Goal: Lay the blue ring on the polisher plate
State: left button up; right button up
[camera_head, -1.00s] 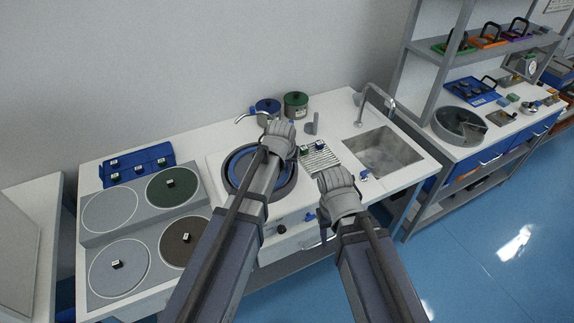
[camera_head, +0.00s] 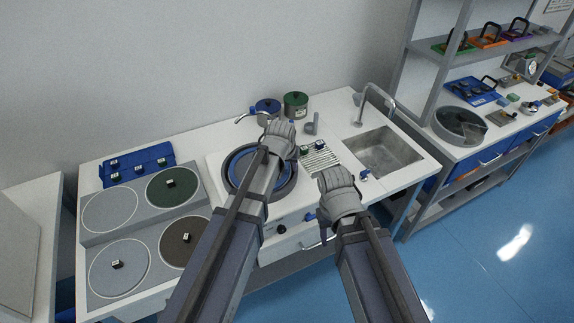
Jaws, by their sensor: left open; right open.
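A blue ring (camera_head: 231,171) lies in the round dark bowl of the polisher (camera_head: 226,190), around the grey plate. My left arm and gripper cover the right part of the bowl and plate, so I cannot tell exactly how the ring rests there. My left gripper (camera_head: 277,128) is above the far right edge of the polisher, open, with no object visible in it. My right gripper (camera_head: 334,178) is open in front of the drying rack, left of the sink, and shows nothing held.
A blue pot (camera_head: 266,106) and a green pot (camera_head: 296,104) stand behind the polisher. A sink (camera_head: 382,152) with a tap (camera_head: 366,103) is at right. Round discs with small samples (camera_head: 173,187) and a blue tray (camera_head: 137,164) are at left. A shelf rack (camera_head: 430,65) stands further right.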

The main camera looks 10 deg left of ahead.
pick_arm(q)
jog(key=p+v, duration=0.6)
jog(key=v, duration=0.1)
jog(key=shift+r+p, duration=0.35)
jog(key=shift+p, duration=0.05)
jog(key=shift+s, duration=0.1)
jog(key=s+d+f+m+g+b, duration=0.1)
jog(key=s+d+f+g+b, duration=0.1)
jog(key=s, duration=0.8)
jog(key=s+d+f+m+g+y+b, duration=0.1)
jog(key=s+d+f+m+g+b, duration=0.1)
jog(key=s, duration=0.8)
jog(key=shift+f+g+y, duration=0.3)
jog(key=shift+f+g, duration=0.2)
jog(key=shift+f, duration=0.3)
